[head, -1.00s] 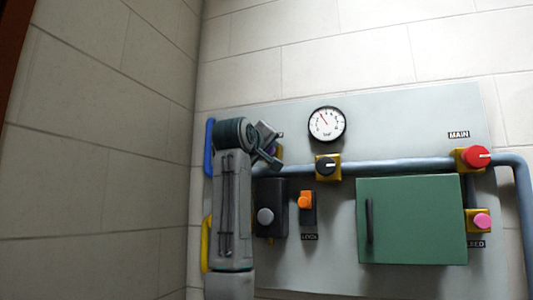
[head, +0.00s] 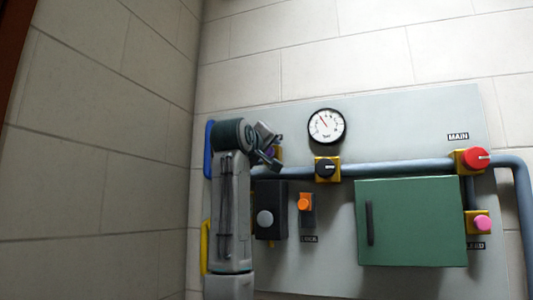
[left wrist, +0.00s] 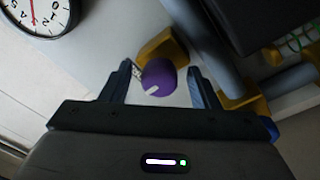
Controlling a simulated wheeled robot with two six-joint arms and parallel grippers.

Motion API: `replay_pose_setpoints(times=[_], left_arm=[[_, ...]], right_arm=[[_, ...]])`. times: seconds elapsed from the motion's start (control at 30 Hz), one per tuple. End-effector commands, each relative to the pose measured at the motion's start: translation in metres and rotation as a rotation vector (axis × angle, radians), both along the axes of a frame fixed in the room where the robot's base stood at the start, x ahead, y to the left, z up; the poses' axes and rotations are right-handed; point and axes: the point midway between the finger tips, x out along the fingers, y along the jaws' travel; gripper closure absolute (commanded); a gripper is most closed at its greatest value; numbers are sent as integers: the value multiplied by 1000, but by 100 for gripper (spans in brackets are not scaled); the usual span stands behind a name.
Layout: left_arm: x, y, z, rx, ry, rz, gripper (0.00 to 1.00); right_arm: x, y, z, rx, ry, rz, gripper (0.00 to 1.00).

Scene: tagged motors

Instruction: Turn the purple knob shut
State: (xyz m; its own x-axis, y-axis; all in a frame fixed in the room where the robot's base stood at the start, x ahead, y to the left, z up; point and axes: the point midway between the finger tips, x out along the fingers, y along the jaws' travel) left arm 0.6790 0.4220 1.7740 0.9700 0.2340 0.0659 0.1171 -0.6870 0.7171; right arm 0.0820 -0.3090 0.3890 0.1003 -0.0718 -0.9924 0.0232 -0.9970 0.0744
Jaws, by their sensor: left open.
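The purple knob (left wrist: 159,78) shows in the left wrist view, round with a white mark on its face, on a yellow block (left wrist: 158,46). My left gripper (left wrist: 160,80) is open, with one finger on each side of the knob. I cannot tell whether the fingers touch it. In the head view my left gripper (head: 267,147) is at the panel's left part and hides most of the purple knob (head: 272,153). My right gripper is not in view.
The grey panel (head: 400,120) carries a gauge (head: 326,126), a black knob (head: 326,167), a red knob (head: 476,160), a pink knob (head: 482,223), an orange switch (head: 305,202) and a green cabinet (head: 415,225). A blue-grey pipe (head: 400,165) crosses it.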

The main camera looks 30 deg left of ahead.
Motion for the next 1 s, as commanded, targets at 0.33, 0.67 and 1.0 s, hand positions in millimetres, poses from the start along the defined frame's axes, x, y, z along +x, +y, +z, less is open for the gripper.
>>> replay_pose_setpoints(times=[0.33,0.67,1.0], left_arm=[[-63,-16,-9,2,-6,-1,45],[-98,-24,-8,-1,-2,0,45],[-100,-25,-7,0,-1,-1,45]], right_arm=[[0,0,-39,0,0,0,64],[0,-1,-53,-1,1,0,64],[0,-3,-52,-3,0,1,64]])
